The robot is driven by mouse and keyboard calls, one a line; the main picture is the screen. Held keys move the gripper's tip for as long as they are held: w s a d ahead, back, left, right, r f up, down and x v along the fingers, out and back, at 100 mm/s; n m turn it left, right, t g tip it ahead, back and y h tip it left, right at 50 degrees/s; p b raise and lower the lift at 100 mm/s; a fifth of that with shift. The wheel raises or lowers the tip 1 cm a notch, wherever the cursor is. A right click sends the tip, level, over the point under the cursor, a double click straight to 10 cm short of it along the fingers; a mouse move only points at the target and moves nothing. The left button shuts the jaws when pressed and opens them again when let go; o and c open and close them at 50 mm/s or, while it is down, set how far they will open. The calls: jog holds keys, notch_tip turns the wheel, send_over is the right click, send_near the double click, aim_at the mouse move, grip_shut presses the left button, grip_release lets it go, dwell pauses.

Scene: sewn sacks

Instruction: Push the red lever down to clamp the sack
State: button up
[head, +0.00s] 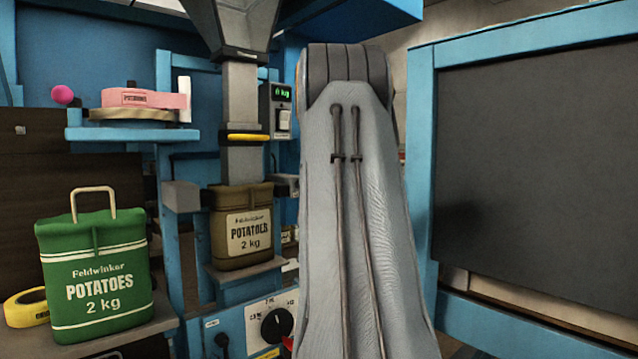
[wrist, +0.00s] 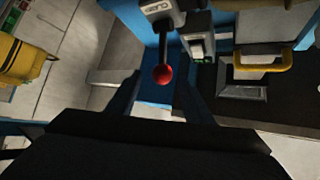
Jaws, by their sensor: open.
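The red lever shows in the wrist view as a red ball knob (wrist: 163,74) on a dark rod, hanging from a grey labelled block. My gripper (wrist: 160,84) is open, with one dark finger on either side of the knob in the picture. I cannot tell whether either finger touches it. In the head view my grey arm fills the middle and hides the gripper and most of the lever's surroundings. A brown potato sack (head: 242,232) stands upright below the metal spout (head: 240,105), its top up around the spout's end.
A green potato sack (head: 95,272) stands at the left near a yellow tape roll (head: 27,307). A shelf holds a pink roll (head: 145,98). A dial panel (head: 270,325) sits below the brown sack. A blue-framed dark panel (head: 535,160) stands at the right. A yellow handle (wrist: 265,63) is right of the lever.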

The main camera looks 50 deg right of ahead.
jog(key=shift+v, duration=1.6)
